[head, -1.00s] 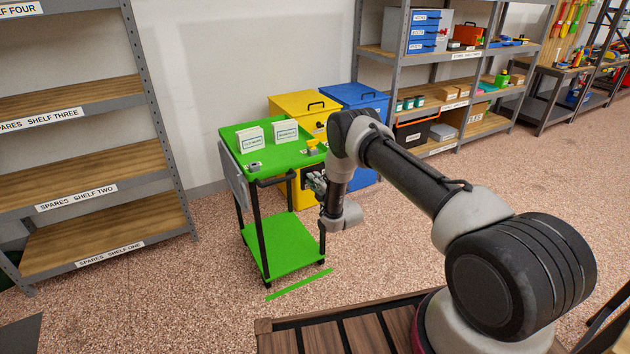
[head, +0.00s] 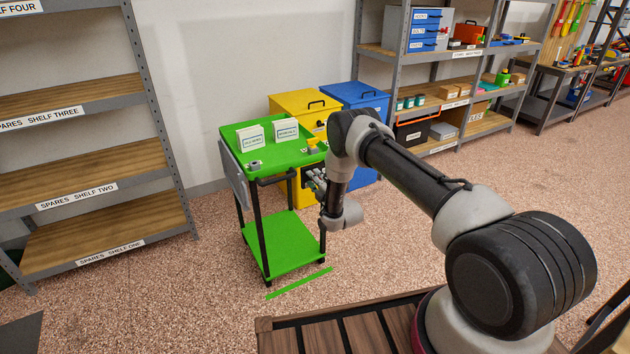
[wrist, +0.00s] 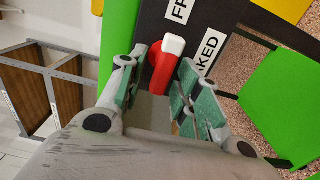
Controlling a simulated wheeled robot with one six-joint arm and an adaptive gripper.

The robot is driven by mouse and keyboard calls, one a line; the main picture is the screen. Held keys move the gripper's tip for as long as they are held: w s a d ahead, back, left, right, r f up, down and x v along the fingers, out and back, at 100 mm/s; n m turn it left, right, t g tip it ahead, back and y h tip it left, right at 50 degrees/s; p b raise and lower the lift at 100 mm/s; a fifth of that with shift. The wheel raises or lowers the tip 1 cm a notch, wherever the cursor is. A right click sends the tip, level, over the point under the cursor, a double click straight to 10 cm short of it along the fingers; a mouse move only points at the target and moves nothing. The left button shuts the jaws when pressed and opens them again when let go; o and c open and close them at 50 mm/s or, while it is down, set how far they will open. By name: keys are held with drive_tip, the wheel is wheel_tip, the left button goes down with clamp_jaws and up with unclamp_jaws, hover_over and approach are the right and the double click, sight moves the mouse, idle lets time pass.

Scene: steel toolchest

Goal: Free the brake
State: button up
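The green cart (head: 283,243) stands in the middle of the head view. Its brake lever (wrist: 163,70), red with a white tip, is on a black panel (wrist: 152,18) in the wrist view. A label reading "FR" (wrist: 180,9) and one ending "KED" (wrist: 209,50) are partly cut off or covered; the white tip is near both. My gripper (wrist: 160,88) is open, with one green-padded finger on each side of the lever's red part. I cannot tell whether either finger touches it. In the head view my gripper (head: 317,182) is at the cart's right side, and the lever cannot be made out.
Two white cards (head: 250,138) and small items stand on the cart's top. A yellow cabinet (head: 300,103) and a blue cabinet (head: 357,97) are close behind it. Spares shelves (head: 100,165) stand at the left. The floor (head: 200,300) in front of the cart is clear except for a green strip (head: 299,283).

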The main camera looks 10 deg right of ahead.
drive_tip(key=v, duration=1.2)
idle(0.3)
